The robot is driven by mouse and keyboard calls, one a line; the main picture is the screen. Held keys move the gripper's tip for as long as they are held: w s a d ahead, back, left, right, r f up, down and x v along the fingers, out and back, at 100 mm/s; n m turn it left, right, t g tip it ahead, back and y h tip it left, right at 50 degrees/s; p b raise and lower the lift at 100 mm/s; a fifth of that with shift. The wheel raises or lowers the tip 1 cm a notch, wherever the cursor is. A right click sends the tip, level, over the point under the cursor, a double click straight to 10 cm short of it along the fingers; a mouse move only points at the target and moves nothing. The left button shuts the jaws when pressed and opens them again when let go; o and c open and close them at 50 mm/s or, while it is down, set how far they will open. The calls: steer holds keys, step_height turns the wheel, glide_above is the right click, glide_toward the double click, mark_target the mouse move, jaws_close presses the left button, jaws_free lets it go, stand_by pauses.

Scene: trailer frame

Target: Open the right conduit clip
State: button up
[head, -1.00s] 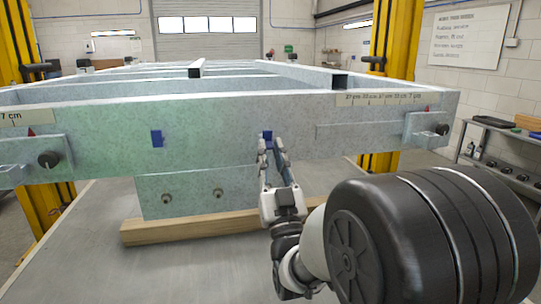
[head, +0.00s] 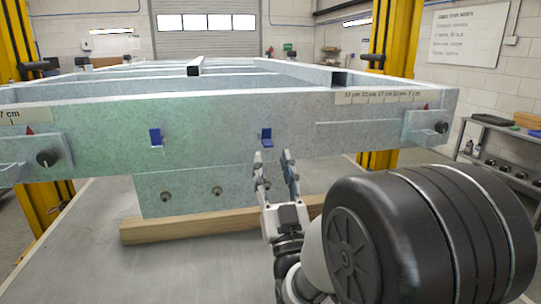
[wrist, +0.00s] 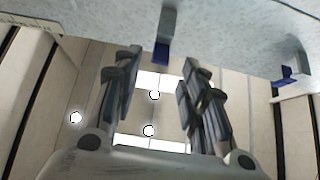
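The right conduit clip (head: 266,136) is a small blue piece with a lip at its lower edge, on the front face of the pale metal beam (head: 215,120). A second blue clip (head: 155,137) sits to its left, with a pale tab at its lower edge. My gripper (head: 273,157) is open and empty, just below the right clip and apart from it. In the wrist view a blue-ended clip (wrist: 162,50) shows beyond the gap between my fingers (wrist: 160,75), and another clip (wrist: 287,76) shows at the right. I cannot tell whether the right clip is open.
A lower plate (head: 190,190) with bolts hangs under the beam, above a wooden bar (head: 185,228). Brackets with dark knobs stand at both beam ends, the right one (head: 425,126) among them. Yellow posts (head: 395,50) rise behind.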

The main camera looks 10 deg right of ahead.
steer(key=shift+v, duration=1.9)
